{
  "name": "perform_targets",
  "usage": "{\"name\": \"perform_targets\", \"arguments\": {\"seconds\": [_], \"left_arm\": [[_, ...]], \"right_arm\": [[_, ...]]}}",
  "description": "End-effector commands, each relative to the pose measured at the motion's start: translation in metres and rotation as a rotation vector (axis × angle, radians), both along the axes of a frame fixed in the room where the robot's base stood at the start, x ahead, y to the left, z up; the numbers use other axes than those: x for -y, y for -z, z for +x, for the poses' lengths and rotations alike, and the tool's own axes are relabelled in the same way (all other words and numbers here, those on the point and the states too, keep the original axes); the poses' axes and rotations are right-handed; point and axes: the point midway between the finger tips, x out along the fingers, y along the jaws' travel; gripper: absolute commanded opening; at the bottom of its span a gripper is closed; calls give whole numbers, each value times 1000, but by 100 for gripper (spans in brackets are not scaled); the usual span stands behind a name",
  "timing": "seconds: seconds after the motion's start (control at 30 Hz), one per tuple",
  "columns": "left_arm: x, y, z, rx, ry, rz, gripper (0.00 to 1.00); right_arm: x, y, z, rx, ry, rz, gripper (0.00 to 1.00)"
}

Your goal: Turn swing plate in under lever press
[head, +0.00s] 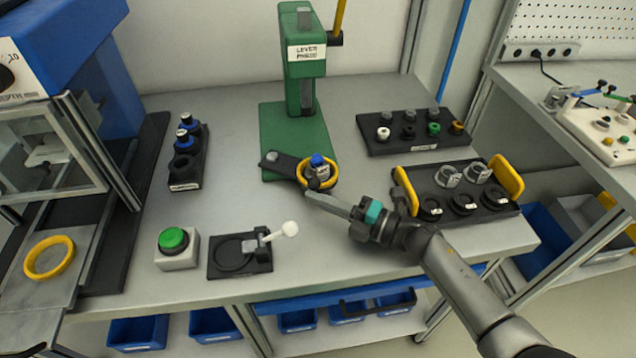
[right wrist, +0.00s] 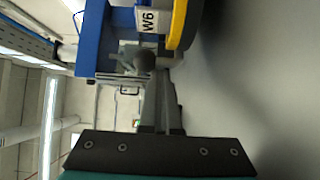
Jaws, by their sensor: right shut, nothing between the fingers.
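The green lever press (head: 290,135) stands at the back middle of the bench. The dark swing plate (head: 285,165) is pivoted at the front left of its base. The plate's outer end, with a yellow ring (head: 333,177), sticks out past the base's front right, clear of the ram. A grey part with a blue top (head: 318,163) stands in the ring; a W6 label (right wrist: 149,20) shows in the right wrist view. My right gripper (head: 314,196) is shut and empty, its tips close to a dark ball knob (right wrist: 145,61) by the ring; contact is unclear. My left gripper is out of view.
A black rack (head: 375,150) of small parts and a yellow-handled tray (head: 440,207) lie to the right. A green button box (head: 176,262) and a white-knobbed clamp fixture (head: 225,268) stand at the front left.

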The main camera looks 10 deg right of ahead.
Motion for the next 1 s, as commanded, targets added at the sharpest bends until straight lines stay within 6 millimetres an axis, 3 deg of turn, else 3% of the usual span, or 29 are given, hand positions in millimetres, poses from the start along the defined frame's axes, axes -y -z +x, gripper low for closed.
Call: {"name": "perform_targets", "arguments": {"seconds": [0.17,0.7,1.0], "left_arm": [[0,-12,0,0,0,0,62],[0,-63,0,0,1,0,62],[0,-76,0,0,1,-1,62]], "right_arm": [[0,-26,0,7,-2,-1,0],[0,-157,0,5,-3,-3,0],[0,-196,0,4,-2,0,0]]}}
